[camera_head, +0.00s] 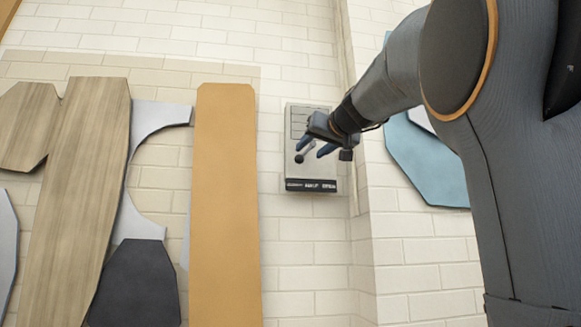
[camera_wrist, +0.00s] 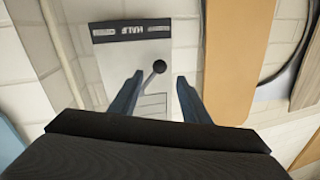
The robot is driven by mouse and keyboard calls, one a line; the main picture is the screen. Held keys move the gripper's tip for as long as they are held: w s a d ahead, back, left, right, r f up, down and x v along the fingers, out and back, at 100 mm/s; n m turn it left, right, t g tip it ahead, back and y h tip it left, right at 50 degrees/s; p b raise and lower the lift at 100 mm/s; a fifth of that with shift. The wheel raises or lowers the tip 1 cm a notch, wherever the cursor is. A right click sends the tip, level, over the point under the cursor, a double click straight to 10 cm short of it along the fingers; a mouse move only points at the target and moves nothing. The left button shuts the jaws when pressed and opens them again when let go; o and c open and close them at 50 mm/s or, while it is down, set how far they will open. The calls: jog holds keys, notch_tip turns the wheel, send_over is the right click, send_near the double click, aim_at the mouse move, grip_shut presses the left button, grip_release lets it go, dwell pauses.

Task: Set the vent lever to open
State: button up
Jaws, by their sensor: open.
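The vent panel (camera_head: 297,118) is a grey box on the brick wall. It carries a dark label strip (camera_head: 311,186) along its bottom; the middle label reads HALF, and the outer labels are too small to read surely. The lever (camera_head: 299,158) has a round black knob and points down and left in the head view. My gripper (camera_head: 315,149) is open in front of the panel, fingers toward it. In the wrist view, which shows the panel upside down, the knob (camera_wrist: 159,66) appears between the two fingertips (camera_wrist: 158,79). I cannot tell whether they touch it.
A tall orange board (camera_head: 226,200) stands left of the panel, with wooden and dark shapes beyond it. A wall corner runs close along the panel's right side. A blue panel (camera_head: 430,165) hangs farther right. The wall below the vent panel is clear.

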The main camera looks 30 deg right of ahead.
aim_at(301, 158)
jog(key=w+p, duration=0.1)
jog(key=w, duration=0.3)
jog(key=w+p, duration=0.1)
jog(key=w, duration=0.2)
jog(key=shift+w+d+f+p, duration=0.1)
jog(key=shift+d+p, duration=0.25)
grip_shut()
